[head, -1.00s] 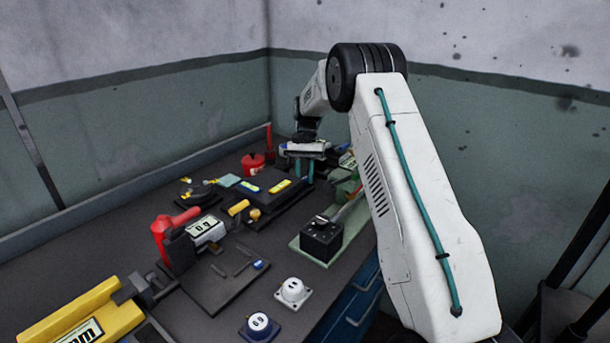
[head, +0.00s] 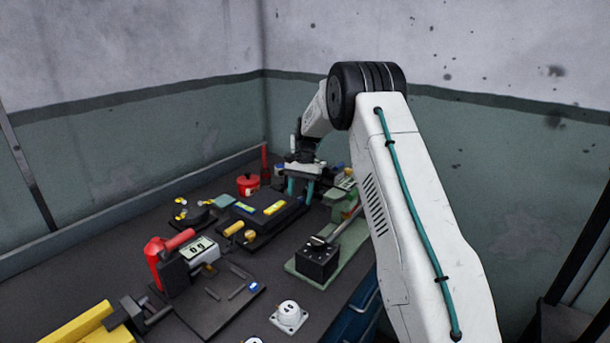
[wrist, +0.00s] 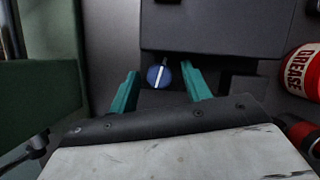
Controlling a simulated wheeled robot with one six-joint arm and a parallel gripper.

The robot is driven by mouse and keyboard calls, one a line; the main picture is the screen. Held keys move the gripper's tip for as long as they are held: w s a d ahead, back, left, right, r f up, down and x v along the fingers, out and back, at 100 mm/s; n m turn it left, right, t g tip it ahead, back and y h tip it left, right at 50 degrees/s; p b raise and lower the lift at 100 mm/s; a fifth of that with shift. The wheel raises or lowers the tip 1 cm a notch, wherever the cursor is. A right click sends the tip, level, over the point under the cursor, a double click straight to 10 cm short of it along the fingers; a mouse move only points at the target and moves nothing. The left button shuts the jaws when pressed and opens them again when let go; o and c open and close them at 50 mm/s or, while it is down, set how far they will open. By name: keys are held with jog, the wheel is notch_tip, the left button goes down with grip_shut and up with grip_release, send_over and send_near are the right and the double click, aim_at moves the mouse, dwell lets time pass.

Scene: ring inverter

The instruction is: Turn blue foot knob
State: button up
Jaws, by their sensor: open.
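A round blue knob (wrist: 158,75) with a white line across its face shows in the wrist view, by the lower left corner of a dark block (wrist: 215,25). My gripper (wrist: 160,72) is open, with one teal finger on each side of the knob. I see a gap on each side, so the fingers are not closed on it. In the head view my gripper (head: 300,187) points down at the far end of the bench, beside a low black unit (head: 262,218) with yellow labels. I cannot make out the knob between the fingers there.
A red can marked GREASE (wrist: 304,70) lies right of the fingers in the wrist view. A green block (wrist: 40,95) stands at the left. In the head view, a red pot (head: 248,184), a black box (head: 316,262) and a white round fitting (head: 289,317) stand on the bench.

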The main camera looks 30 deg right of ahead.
jog(key=shift+d+r+m+t, duration=0.15)
jog(key=shift+r+m+t, duration=0.15)
jog(key=shift+m, duration=0.5)
jog(key=r, duration=0.1)
jog(key=d+r, duration=0.1)
jog(key=r, duration=0.1)
jog(key=s+d+r, duration=0.1)
jog(key=r, duration=0.1)
jog(key=shift+s, duration=0.1)
jog(key=s+a+r+n+t+h, duration=0.1)
jog(key=s+a+r, duration=0.5)
jog(key=s, duration=0.4)
jog(key=s+a+r+n+t+h, duration=0.1)
jog(key=s+a+r+n+h, duration=0.1)
jog(key=s+a+r, duration=0.5)
jog(key=s+r, duration=0.2)
jog(key=s, duration=0.1)
jog(key=shift+s+a+n+t, duration=0.15)
jog(key=shift+s+n+t, duration=0.15)
jog(key=shift+r, duration=0.1)
